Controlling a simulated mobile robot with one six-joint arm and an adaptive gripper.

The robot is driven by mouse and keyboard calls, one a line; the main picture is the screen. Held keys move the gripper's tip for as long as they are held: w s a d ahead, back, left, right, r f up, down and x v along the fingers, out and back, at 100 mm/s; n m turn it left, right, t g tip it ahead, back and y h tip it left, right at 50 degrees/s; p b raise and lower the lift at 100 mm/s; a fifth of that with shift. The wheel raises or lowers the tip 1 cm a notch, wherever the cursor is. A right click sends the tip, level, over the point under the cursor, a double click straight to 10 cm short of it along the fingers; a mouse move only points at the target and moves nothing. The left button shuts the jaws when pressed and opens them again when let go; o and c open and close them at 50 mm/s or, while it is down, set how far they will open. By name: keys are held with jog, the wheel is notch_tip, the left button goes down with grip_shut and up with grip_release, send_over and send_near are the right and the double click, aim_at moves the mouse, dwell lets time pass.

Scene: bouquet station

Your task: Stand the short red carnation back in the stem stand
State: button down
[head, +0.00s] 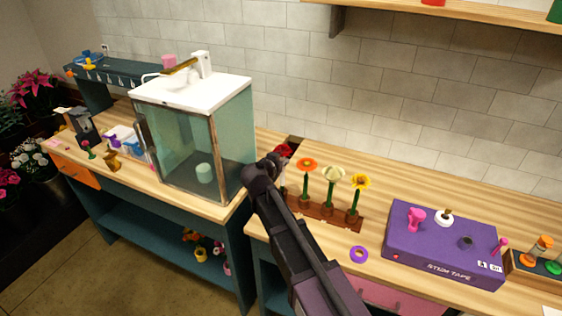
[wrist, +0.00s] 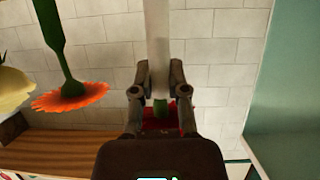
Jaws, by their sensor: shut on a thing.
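The short red carnation (head: 284,150) shows as a red bloom just beyond my gripper (head: 272,168) in the head view. In the wrist view, my gripper (wrist: 160,85) is shut on its green stem (wrist: 160,105), with red petals (wrist: 160,118) behind the fingers. The stem's lower end is hidden in the head view. My gripper is at the stand's left end. I cannot tell whether the carnation's stem touches the stand.
A glass tank (head: 190,140) with a white top stands close on the left. A purple stem tape box (head: 445,245) and a purple ring (head: 359,254) lie to the right. The orange flower (wrist: 70,97) is close beside my gripper in the wrist view. Bare bench lies behind the stand.

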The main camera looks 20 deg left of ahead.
jog(key=shift+f+b, duration=2.05)
jog(key=shift+b, duration=0.05)
dwell(2.6)
grip_release()
dwell(0.6)
jog(key=shift+s+r, duration=0.1)
jog(key=shift+s, duration=0.05)
dwell(0.5)
jog(key=shift+p+v, duration=1.75)
jog(key=shift+v, duration=2.6)
